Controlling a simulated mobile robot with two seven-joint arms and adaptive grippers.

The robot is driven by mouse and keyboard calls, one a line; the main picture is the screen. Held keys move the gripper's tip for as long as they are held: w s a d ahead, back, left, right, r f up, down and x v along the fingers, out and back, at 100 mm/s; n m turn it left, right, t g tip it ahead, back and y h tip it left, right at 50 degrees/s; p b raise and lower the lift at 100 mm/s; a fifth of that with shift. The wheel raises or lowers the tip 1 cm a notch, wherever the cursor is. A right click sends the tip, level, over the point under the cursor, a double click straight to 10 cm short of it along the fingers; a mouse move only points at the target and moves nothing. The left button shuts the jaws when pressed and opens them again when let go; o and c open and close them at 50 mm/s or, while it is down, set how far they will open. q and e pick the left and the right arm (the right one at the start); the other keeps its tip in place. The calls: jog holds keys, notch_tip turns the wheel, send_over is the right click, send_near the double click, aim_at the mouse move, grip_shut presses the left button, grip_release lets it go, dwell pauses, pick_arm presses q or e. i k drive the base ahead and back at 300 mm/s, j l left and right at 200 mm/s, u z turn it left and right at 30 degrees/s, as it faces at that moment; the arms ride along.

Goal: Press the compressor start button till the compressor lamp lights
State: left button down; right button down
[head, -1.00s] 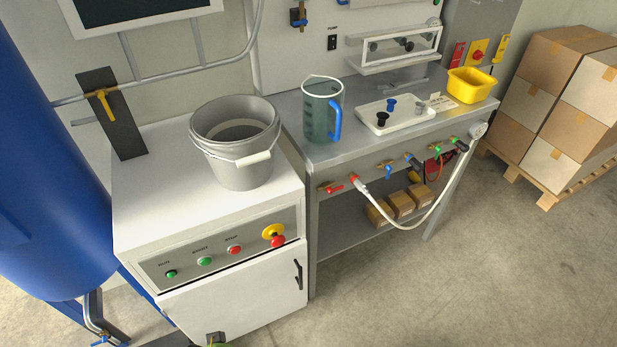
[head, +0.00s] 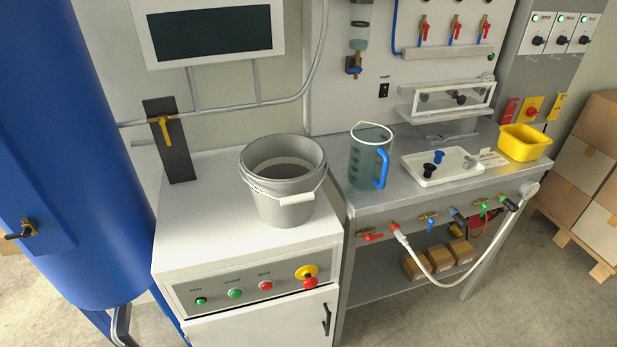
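The compressor cabinet (head: 185,250) is a white box at the lower left of the head view. Its sloped front panel carries a row of controls. The green start button (head: 236,293) sits under the label START. The small green run lamp (head: 200,301) is to its left under a label that seems to read RUN; it looks dark green, and I cannot be sure whether it is lit. A red stop button (head: 266,286) and a red emergency knob on a yellow base (head: 308,275) are to the right. Neither of my grippers is in view.
A grey bucket (head: 283,203) stands on the cabinet top. A tall blue tank (head: 70,150) stands left. The workbench at right holds a jug (head: 366,160), white tray (head: 432,178) and yellow bin (head: 524,143). A white hose (head: 420,268) loops in front of the bench.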

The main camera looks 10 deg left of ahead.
aim_at(237, 293)
jog(key=u, duration=1.1)
